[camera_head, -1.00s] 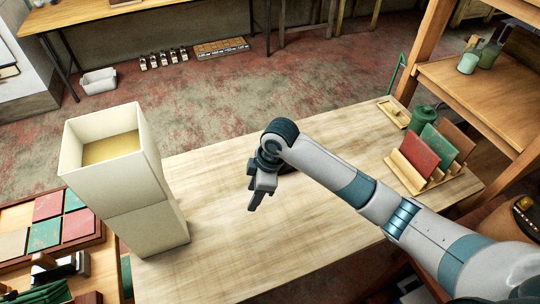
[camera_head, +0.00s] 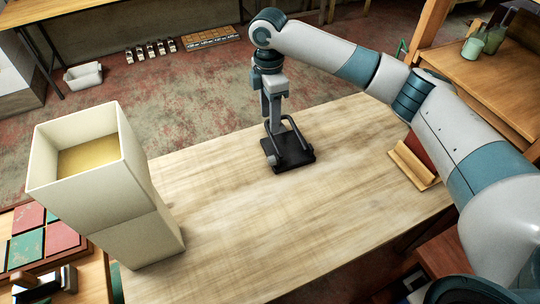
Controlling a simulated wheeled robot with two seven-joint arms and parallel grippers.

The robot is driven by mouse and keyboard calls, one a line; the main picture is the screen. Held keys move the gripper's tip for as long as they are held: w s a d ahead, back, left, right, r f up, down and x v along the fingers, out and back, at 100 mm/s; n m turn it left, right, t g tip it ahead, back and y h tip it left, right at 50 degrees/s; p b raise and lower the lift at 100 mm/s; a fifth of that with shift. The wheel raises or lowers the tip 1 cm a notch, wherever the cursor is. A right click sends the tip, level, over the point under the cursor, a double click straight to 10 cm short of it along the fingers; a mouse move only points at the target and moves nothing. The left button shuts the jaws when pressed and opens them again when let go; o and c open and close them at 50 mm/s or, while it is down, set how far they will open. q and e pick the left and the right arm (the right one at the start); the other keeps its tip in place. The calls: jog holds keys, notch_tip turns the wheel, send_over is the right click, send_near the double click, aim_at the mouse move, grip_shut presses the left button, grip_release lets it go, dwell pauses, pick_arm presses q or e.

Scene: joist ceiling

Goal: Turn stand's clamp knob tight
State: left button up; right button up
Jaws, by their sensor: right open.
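A small black stand (camera_head: 299,157) sits on the light wooden table, with a flat base and a raised bar frame. A small greyish round part shows at its left front side; I cannot tell for sure that it is the clamp knob. My right gripper (camera_head: 273,121) points down at the stand's upper frame, with its fingers open. Its fingers overlap the back of the frame in the picture, and I cannot tell whether they touch it. My left gripper is not in view.
A tall cream box (camera_head: 125,215), open at the top, stands at the table's left. A wooden rack (camera_head: 413,164) is partly hidden behind my right arm at the right. The table's front middle (camera_head: 270,235) is clear. A tray of coloured tiles (camera_head: 45,240) lies at lower left.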

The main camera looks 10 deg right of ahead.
aim_at(270, 158)
jog(key=f+p, duration=0.1)
jog(key=f, duration=0.4)
jog(key=f+p, duration=0.1)
jog(key=f, duration=0.4)
jog(key=f+p, duration=0.2)
jog(key=f, duration=0.4)
jog(key=shift+s, duration=0.3)
jog(key=shift+f, duration=0.75)
